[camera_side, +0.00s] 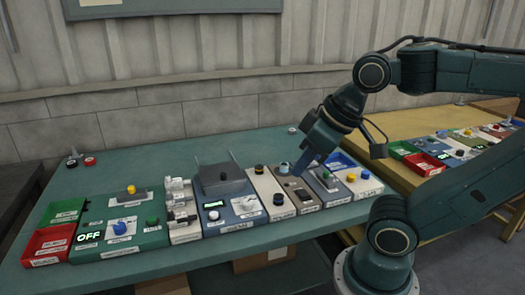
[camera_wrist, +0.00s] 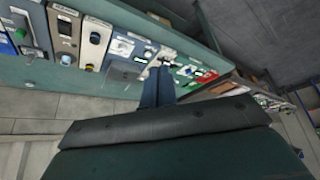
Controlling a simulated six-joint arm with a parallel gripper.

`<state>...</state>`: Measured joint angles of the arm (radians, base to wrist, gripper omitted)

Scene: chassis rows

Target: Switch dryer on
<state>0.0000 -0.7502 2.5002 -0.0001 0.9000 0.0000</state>
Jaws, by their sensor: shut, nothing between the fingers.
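A row of control modules stands on the teal table (camera_side: 150,278); their labels are too small to read, so I cannot tell which is the dryer. The green module (camera_side: 150,233) at the left has a lit "OFF" display, a blue knob (camera_side: 119,227), a green button (camera_side: 152,221) and a yellow knob. A blue-grey module (camera_side: 222,222) with a lit display is in the middle. My gripper (camera_side: 299,171) is shut and empty above the modules right of the middle. In the wrist view its blue fingers (camera_wrist: 158,86) are close together, with modules beyond them.
A red bin (camera_side: 47,244) and a green bin (camera_side: 64,212) sit at the left end. White switches (camera_side: 180,205) stand up between modules. A yellow table (camera_side: 412,135) with more modules is at the right. The front strip of the teal table is clear.

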